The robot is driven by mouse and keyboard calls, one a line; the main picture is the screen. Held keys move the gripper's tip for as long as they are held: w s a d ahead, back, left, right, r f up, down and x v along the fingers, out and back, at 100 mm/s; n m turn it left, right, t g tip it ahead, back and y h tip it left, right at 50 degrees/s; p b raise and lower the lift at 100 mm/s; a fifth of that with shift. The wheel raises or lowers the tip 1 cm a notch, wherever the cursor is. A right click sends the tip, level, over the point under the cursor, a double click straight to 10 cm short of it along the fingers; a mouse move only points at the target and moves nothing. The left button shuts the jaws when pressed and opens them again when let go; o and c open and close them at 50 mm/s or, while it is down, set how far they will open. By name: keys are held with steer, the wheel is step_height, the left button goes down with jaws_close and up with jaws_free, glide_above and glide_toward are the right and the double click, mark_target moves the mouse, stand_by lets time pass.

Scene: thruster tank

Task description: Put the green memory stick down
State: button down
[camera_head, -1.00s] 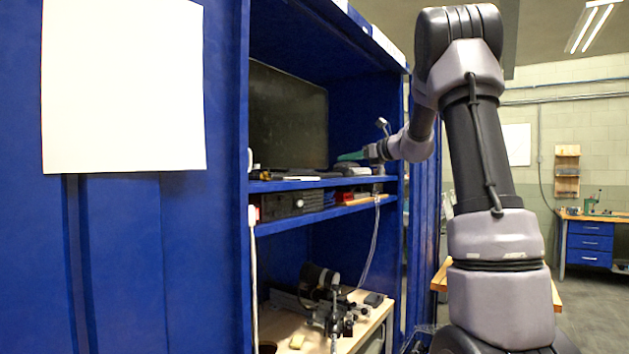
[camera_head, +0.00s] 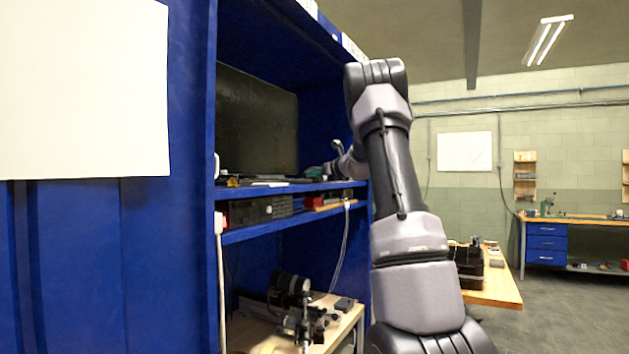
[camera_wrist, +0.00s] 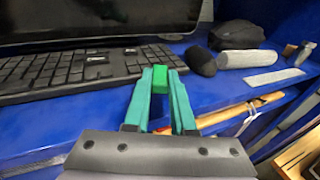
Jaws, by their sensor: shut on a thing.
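The green memory stick (camera_wrist: 161,81) is between the fingertips of my gripper (camera_wrist: 160,90) in the wrist view. My gripper has teal fingers and is shut on the stick, over the blue shelf (camera_wrist: 215,93) just in front of the keyboard (camera_wrist: 85,72). I cannot tell whether the stick touches the shelf. In the head view my gripper (camera_head: 318,171) reaches into the blue cabinet at the right end of the upper shelf. The stick is too small to make out there.
A black monitor (camera_wrist: 95,20) stands behind the keyboard. A dark mouse-like object (camera_wrist: 201,61) and a grey cylinder (camera_wrist: 248,58) lie to the right. The shelf between the keyboard and its front edge is bare. The cabinet's blue side wall (camera_head: 190,260) stands at left.

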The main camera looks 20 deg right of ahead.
steer(key=shift+f, duration=0.9)
steer(key=shift+f, duration=0.35)
steer(key=c, duration=0.8)
jaws_free()
steer(key=shift+o, duration=0.2)
